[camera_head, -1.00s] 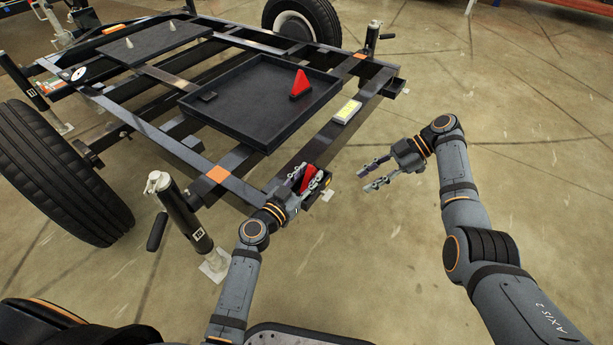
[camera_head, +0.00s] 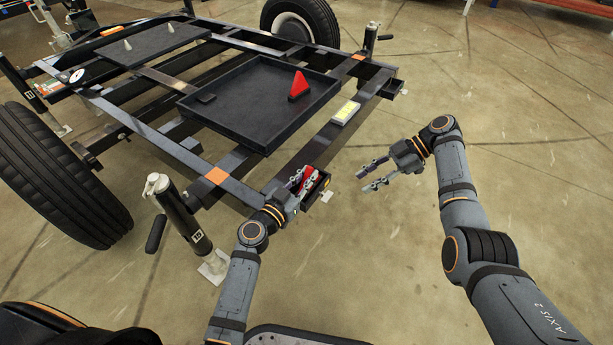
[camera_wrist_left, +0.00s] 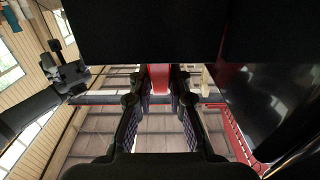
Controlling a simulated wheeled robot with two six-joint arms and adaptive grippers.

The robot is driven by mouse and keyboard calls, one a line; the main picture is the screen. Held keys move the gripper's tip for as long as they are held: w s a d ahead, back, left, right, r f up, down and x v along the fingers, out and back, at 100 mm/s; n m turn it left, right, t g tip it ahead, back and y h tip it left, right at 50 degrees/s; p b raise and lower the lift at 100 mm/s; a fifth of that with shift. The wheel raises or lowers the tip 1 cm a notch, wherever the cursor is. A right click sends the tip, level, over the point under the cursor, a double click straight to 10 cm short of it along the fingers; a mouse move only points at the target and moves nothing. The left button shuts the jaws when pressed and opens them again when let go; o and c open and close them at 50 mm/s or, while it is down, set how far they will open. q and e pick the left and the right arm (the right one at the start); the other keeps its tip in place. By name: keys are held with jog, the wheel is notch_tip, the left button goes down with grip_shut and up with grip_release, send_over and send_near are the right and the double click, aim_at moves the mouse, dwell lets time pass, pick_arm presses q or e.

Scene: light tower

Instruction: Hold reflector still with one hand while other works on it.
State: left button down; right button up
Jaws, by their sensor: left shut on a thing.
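A red triangular reflector (camera_head: 307,181) is at the near corner of the black trailer frame. My left gripper (camera_head: 305,180) is shut on it, with one finger on each side. In the left wrist view the red reflector (camera_wrist_left: 159,79) shows between the two fingers (camera_wrist_left: 160,100); a dark beam hides its upper part. Whether it touches the frame is hard to tell. A second red reflector (camera_head: 298,86) stands upright in the black tray. My right gripper (camera_head: 369,174) is open and empty, to the right of the frame corner.
The black tray (camera_head: 225,127) lies on the trailer frame. A white and yellow block (camera_head: 345,112) sits on the near beam. A jack (camera_head: 181,215) stands at the left, beside a large tyre (camera_head: 55,180). The floor on the right is clear.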

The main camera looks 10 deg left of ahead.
jog(key=shift+o, duration=0.2)
dwell(0.3)
jog(key=shift+o, duration=1.2)
jog(key=shift+f, duration=0.15)
jog(key=shift+o, duration=1.4)
jog(key=s+f+m+t+y, duration=0.3)
jog(key=f+t+y, duration=0.1)
jog(key=f, duration=0.2)
jog(key=shift+a+y, duration=0.4)
jog(key=m+t+y, duration=0.2)
jog(key=m+t, duration=0.3)
jog(key=t, duration=0.1)
send_near(326, 196)
jog(key=w+a+m, duration=0.1)
jog(key=w+a, duration=0.1)
jog(key=a, duration=0.5)
jog(key=shift+w+a+f+t, duration=0.2)
jog(key=shift+w+f+t, duration=0.05)
jog(key=shift+w+t, duration=0.15)
jog(key=c, duration=1.2)
